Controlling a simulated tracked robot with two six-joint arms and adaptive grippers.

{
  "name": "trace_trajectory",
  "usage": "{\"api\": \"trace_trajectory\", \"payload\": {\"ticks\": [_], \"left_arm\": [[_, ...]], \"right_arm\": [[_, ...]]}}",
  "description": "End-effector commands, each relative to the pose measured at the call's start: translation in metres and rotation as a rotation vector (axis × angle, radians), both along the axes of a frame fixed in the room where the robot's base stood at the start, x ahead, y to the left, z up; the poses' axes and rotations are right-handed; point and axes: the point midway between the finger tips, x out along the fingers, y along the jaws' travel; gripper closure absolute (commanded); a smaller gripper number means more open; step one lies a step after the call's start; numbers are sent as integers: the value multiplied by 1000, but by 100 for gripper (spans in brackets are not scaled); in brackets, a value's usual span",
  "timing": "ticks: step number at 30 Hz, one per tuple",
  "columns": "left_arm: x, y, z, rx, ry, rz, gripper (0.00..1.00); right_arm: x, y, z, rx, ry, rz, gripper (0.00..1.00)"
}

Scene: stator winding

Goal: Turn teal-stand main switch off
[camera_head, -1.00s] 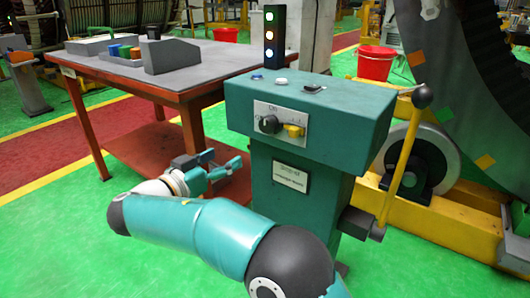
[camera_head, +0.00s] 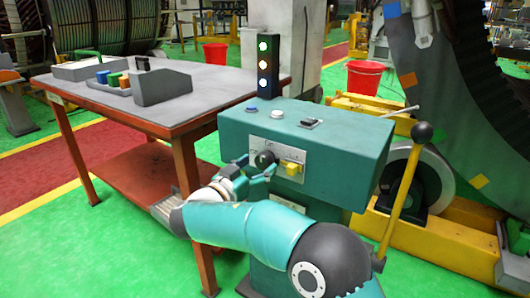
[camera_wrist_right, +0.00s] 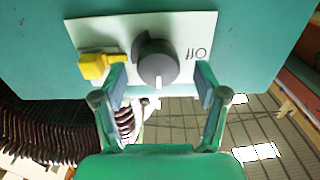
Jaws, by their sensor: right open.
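The teal stand (camera_head: 345,150) has a pale switch plate on its front with a round dark knob (camera_head: 264,159) and a yellow switch (camera_head: 291,168). In the right wrist view the knob (camera_wrist_right: 157,62) shows large, with a pale mark at its lower edge. An upside-down OFF label (camera_wrist_right: 197,53) is to its right and the yellow switch (camera_wrist_right: 95,65) to its left. My right gripper (camera_head: 256,168) is open at the plate. In the wrist view its fingers (camera_wrist_right: 160,84) flank the knob, with gaps on both sides; contact is not visible. My left gripper is out of view.
A signal tower (camera_head: 263,65) with lit lamps stands behind the stand. A lever with a black ball (camera_head: 421,132) rises at the stand's right. A red-legged table (camera_head: 120,105) stands to the left. Green floor is clear at the lower left.

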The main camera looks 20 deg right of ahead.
Motion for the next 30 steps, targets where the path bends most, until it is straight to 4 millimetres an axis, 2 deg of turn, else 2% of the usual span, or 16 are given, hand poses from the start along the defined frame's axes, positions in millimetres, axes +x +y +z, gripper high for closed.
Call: {"api": "trace_trajectory", "payload": {"ticks": [3,15,26,27,30], "left_arm": [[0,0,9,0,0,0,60],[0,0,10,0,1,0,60],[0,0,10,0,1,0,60],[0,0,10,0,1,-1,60],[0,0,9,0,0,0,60]], "right_arm": [[4,-9,2,-2,2,2,27],[4,-17,-1,-1,1,-4,27],[3,-19,-1,-1,1,-6,87],[4,-11,-1,-1,1,-3,87],[4,-16,-1,-3,4,-3,87]]}}
